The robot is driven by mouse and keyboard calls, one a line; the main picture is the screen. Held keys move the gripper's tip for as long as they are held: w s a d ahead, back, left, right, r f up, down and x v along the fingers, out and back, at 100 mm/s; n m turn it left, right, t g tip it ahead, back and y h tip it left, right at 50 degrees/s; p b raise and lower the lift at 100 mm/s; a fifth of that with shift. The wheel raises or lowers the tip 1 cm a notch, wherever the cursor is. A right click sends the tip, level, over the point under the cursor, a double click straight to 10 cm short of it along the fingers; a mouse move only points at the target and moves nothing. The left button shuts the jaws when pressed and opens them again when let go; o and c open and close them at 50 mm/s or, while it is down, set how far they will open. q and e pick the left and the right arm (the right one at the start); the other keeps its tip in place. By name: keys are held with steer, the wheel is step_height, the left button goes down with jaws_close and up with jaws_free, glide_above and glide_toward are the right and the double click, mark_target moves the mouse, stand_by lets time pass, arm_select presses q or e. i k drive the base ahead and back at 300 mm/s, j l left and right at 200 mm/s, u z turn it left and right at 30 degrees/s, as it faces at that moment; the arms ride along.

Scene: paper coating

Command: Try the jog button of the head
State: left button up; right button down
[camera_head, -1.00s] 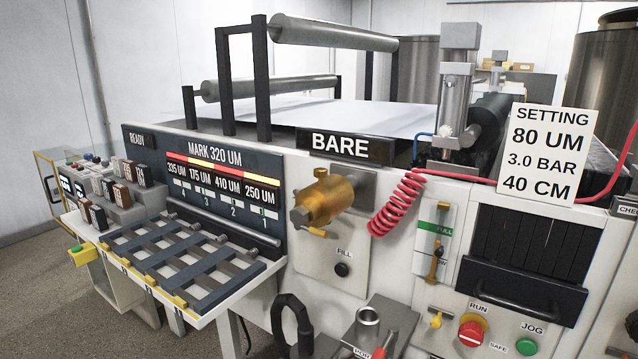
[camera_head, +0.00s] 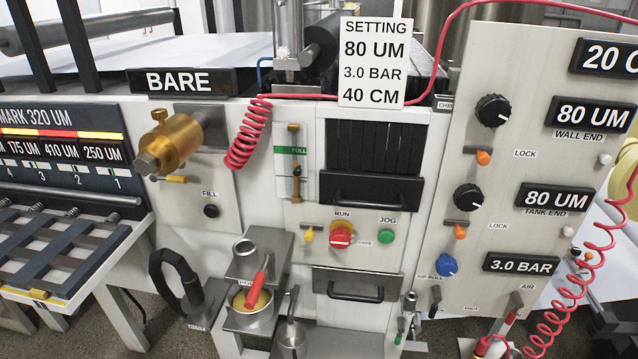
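The green jog button (camera_head: 386,236) is on the front panel of the coating head, under the label JOG (camera_head: 388,220). Nothing touches or covers it. I cannot make out either of my grippers in this view.
The setting card (camera_head: 374,62) reads 80 UM, 3.0 BAR, 40 CM. The right panel's displays (camera_head: 593,117) read 80 UM twice and 3.0 BAR. A dark handle (camera_head: 371,190) juts out above the buttons and another drawer handle (camera_head: 355,291) below. A red coiled hose (camera_head: 245,135) hangs left.

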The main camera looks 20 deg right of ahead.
mark_target(385, 237)
steer(key=z, duration=1.15)
